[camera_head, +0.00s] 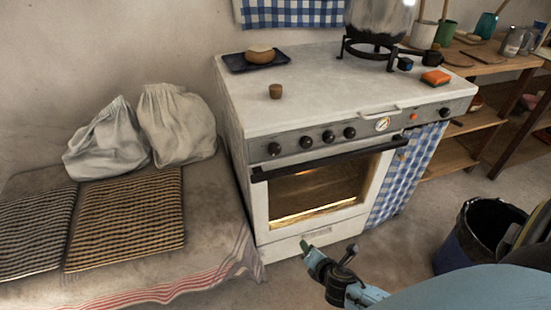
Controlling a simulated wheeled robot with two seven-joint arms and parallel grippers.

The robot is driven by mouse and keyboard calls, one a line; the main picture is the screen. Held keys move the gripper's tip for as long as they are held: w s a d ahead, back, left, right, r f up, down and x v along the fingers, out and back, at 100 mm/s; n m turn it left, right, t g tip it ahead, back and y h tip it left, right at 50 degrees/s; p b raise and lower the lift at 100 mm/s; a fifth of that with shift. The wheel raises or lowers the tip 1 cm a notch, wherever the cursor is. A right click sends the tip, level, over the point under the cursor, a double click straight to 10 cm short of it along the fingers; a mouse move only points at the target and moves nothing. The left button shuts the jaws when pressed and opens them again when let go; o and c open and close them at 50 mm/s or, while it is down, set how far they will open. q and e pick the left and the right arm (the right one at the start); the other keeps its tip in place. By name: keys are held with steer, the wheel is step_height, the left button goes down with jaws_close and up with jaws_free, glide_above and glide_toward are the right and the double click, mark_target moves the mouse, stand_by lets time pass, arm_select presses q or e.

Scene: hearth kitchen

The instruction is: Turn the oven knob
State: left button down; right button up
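The white oven (257,205) stands in the middle of the view, its door shut and a warm glow behind the glass. Its grey front panel carries several dark round knobs: the leftmost knob (275,148), a knob beside it (306,142), two more to the right (328,136) (349,132), and a separate knob (445,112) at the far right end. My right gripper (328,247) is low in front of the oven, below the door and apart from the knobs. Its fingers are spread and nothing shows between them. My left gripper is not in view.
A dark door handle (325,161) and a white rail (380,110) jut from the oven front. A checked curtain (408,178) hangs right of the door. A dark bin (482,232) stands at the right. A bench (205,210) with sacks and mats is at the left.

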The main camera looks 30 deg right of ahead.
steer(key=w+a+r+n+t, duration=0.1)
steer(key=w+r+n+t, duration=0.45)
steer(key=r, duration=0.75)
steer(key=n+t+h+b, duration=0.1)
steer(key=n+t+b, duration=0.1)
steer(key=n, duration=0.4)
glide_toward(276, 152)
steer(key=b+x, duration=0.1)
steer(key=x, duration=0.6)
steer(key=shift+w+d, duration=0.1)
steer(key=shift+w, duration=0.3)
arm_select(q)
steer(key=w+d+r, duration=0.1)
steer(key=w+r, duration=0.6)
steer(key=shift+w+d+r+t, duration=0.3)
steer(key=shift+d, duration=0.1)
arm_select(e)
steer(key=shift+w+d, duration=0.2)
steer(key=shift+w, duration=0.5)
steer(key=c, duration=1)
